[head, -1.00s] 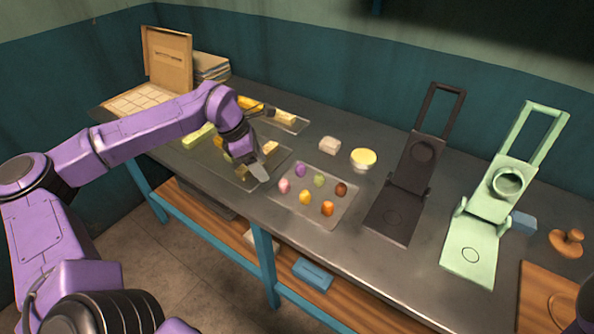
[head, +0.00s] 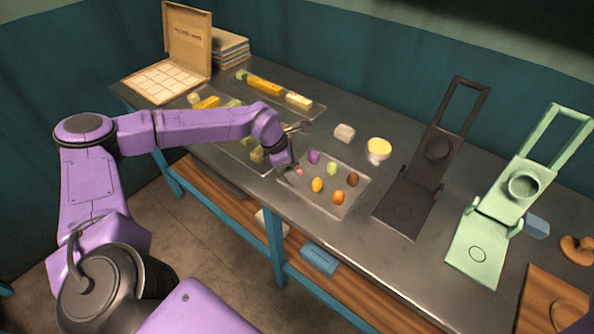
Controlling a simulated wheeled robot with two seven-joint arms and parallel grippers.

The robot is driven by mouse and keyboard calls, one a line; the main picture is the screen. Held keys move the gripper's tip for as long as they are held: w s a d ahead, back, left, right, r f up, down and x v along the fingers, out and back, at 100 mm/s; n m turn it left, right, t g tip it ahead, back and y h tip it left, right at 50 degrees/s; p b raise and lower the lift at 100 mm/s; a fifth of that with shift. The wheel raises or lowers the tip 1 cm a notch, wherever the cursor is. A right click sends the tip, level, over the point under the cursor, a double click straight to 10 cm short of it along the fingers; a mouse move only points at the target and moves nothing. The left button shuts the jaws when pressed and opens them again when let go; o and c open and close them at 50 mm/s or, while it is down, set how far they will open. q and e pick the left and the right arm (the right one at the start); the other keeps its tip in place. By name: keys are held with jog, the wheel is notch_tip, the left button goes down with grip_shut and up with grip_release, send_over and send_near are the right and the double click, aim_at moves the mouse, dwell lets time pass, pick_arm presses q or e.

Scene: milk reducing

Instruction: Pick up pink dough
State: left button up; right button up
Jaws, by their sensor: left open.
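The pink dough (head: 299,171) is a small rounded piece at the left back corner of a clear tray (head: 345,208) on the metal table. My left gripper (head: 293,172) points down right beside it and hides part of it. Its jaws are open, but the fingers are small and partly hidden, so I cannot tell whether they straddle the dough. Purple (head: 314,157), green (head: 332,168), yellow (head: 317,184), orange (head: 338,196) and brown (head: 352,179) pieces share the tray.
A dark press (head: 412,180) and a mint-green press (head: 495,210) stand to the right. A yellow-topped cup (head: 379,150) and a pale block (head: 344,133) sit behind the tray. Further trays with yellow bars (head: 265,86) lie left, near an open box (head: 165,82).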

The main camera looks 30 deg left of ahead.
pick_arm(q)
jog(key=c, duration=1.1)
